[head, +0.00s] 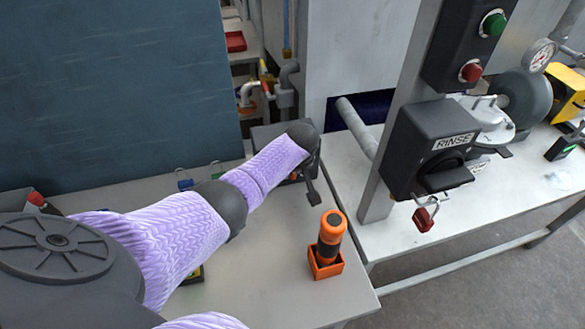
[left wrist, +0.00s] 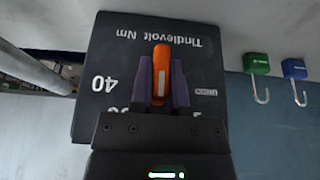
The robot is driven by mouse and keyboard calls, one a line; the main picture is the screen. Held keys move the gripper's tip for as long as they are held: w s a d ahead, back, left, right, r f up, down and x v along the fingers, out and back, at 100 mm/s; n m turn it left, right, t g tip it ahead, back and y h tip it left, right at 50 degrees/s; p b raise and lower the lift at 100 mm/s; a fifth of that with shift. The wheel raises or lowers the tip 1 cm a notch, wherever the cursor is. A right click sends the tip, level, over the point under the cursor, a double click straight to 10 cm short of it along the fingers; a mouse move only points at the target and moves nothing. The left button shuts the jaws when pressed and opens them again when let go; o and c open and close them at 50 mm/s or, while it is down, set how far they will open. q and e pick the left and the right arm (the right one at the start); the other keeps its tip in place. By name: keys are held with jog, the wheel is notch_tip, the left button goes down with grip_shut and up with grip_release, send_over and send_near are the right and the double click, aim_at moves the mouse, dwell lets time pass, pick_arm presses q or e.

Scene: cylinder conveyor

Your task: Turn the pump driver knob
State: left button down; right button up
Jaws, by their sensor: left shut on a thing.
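The pump driver is a dark box (head: 268,132) on the table, mostly hidden behind my left arm and wrist in the head view. In the left wrist view its dark face (left wrist: 115,50) fills the middle, with white lettering and a dial number 40. The knob (left wrist: 162,58) is orange with a white mark line and stands out from that face. My left gripper (left wrist: 163,82) is shut on the knob, one dark finger on each side. In the head view the same gripper (head: 306,172) is at the box, its fingertips mostly hidden.
An orange-and-black cylinder (head: 331,228) stands in an orange holder (head: 325,264) near the table's right edge. A black RINSE switch box (head: 430,140) with a red padlock (head: 424,218) is on a post at right. Green (left wrist: 256,63) and blue (left wrist: 294,67) hooks are beside the driver.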

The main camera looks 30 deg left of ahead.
pick_arm(q)
jog(key=c, duration=0.6)
grip_release()
jog(key=p+v, duration=0.5)
jog(key=v, duration=0.5)
jog(key=shift+p, duration=0.3)
jog(key=shift+f, duration=0.1)
